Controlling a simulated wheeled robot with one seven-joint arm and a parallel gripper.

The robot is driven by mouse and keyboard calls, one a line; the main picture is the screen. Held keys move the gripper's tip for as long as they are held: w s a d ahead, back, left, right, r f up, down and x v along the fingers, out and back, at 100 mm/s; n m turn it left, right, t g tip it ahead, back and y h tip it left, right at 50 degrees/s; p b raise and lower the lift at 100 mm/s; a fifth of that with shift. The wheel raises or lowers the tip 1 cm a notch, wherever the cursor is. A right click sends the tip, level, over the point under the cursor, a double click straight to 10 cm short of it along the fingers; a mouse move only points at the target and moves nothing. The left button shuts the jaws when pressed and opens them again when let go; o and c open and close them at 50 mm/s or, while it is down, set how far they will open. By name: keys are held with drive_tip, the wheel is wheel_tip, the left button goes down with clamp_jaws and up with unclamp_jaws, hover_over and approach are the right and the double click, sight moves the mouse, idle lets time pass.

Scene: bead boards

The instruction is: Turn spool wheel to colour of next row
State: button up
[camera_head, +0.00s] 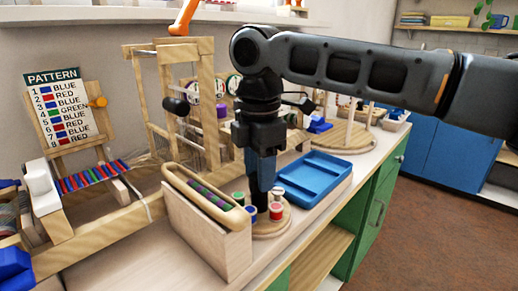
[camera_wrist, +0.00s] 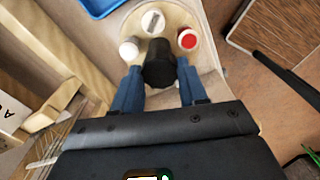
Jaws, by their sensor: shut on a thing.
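The round wooden spool wheel (camera_head: 268,232) stands on the bench with spools around its rim. In the wrist view the red spool (camera_wrist: 187,40) is at right, a white one (camera_wrist: 128,50) at left. My gripper (camera_head: 262,190) points down over the wheel's middle, its blue fingers shut on the black centre knob (camera_wrist: 158,64).
A wooden box with a slotted shuttle (camera_head: 208,198) stands close left of the wheel. A blue tray (camera_head: 314,178) lies close right. The wooden loom frame (camera_head: 205,100) rises behind. The bench's front edge is near the wheel.

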drive_tip(key=n+p, duration=0.5)
drive_tip(key=shift+s+r+n, duration=0.1)
drive_tip(key=shift+n, duration=0.2)
drive_tip(key=n+p, duration=0.2)
drive_tip(key=n, duration=0.2)
drive_tip(key=shift+n+p, duration=0.35)
drive_tip(key=shift+n, duration=0.05)
drive_tip(key=o, duration=1.1)
drive_tip(key=shift+c, duration=0.2)
drive_tip(key=shift+r, duration=3.75)
